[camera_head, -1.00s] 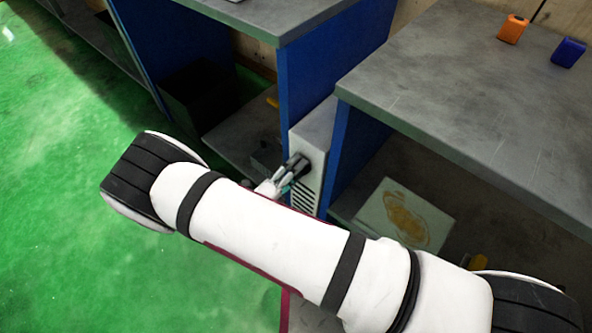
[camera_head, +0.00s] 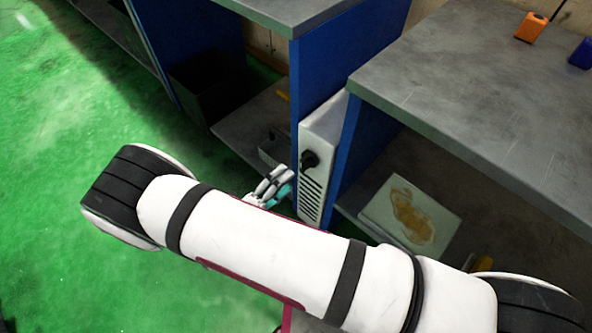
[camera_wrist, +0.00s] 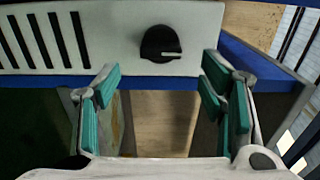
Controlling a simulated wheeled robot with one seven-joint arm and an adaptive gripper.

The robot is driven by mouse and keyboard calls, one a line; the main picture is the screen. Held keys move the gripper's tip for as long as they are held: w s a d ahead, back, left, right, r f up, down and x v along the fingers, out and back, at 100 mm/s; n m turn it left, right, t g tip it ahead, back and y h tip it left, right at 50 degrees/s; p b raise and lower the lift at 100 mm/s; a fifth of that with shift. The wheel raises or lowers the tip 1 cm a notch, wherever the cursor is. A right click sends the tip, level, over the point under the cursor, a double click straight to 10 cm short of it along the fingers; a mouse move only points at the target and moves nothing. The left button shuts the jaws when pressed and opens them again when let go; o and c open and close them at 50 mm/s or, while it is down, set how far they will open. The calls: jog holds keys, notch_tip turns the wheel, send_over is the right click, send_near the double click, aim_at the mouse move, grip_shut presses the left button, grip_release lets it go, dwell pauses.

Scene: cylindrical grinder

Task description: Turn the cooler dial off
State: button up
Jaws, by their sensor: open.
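The cooler (camera_head: 320,160) is a narrow white box with dark vent slots, standing between two blue workbench panels. Its black dial (camera_head: 309,160) sits above the slots in the head view. In the wrist view the dial (camera_wrist: 161,43) is round with a pale pointer line lying roughly level, toward the right. My gripper (camera_head: 277,183) is in front of the cooler, to the left of and below the dial in the head view, apart from it. In the wrist view my gripper (camera_wrist: 165,90) is open, its teal-padded fingers spread wide and empty, with the dial beyond and between them.
Grey-topped workbenches (camera_head: 450,85) with blue sides stand on both sides of the cooler. An orange object (camera_head: 531,28) and a blue object (camera_head: 581,54) lie on the right top. A stained pale panel (camera_head: 412,214) is below. Green floor (camera_head: 60,110) is open at left.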

jog(key=shift+v, duration=1.95)
jog(key=shift+s, duration=0.1)
